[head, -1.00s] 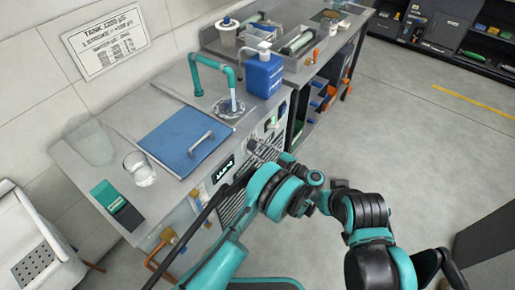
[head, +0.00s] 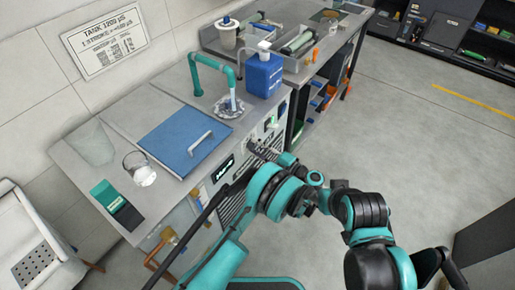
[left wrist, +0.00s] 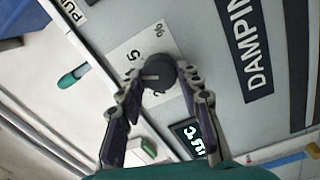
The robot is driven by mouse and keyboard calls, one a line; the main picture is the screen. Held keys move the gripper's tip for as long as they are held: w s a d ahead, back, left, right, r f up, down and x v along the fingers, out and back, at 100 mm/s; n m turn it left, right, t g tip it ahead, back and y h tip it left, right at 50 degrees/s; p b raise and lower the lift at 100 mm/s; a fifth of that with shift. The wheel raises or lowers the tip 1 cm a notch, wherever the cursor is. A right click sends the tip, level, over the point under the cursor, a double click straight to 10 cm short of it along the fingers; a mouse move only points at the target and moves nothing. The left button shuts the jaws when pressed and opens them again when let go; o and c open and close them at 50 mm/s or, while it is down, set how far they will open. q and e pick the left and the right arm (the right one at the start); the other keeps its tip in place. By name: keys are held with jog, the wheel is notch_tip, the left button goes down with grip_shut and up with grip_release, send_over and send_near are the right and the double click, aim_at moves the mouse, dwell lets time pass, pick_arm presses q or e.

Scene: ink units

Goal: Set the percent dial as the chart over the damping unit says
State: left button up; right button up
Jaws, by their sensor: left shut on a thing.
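The percent dial (left wrist: 160,71) is a dark round knob on a pale plate marked "%" and "5" in the left wrist view. My left gripper (left wrist: 161,82) is shut on it, with one finger on each side. The dial's other scale marks are partly hidden by the knob and fingers. The word "DAMPIN" shows on a dark label (left wrist: 247,45) beside it. In the head view my left gripper (head: 262,152) is at the bench's front panel. The chart (head: 103,41) hangs on the wall; its heading reads "TANK 1200 µS", with smaller lines too fine to read.
A lit display (left wrist: 189,137) is near the dial.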

pick_arm(q)
jog(key=shift+n, duration=0.7)
jog(key=o, duration=1.2)
jog(key=shift+a, duration=0.1)
jog(key=shift+c, duration=0.2)
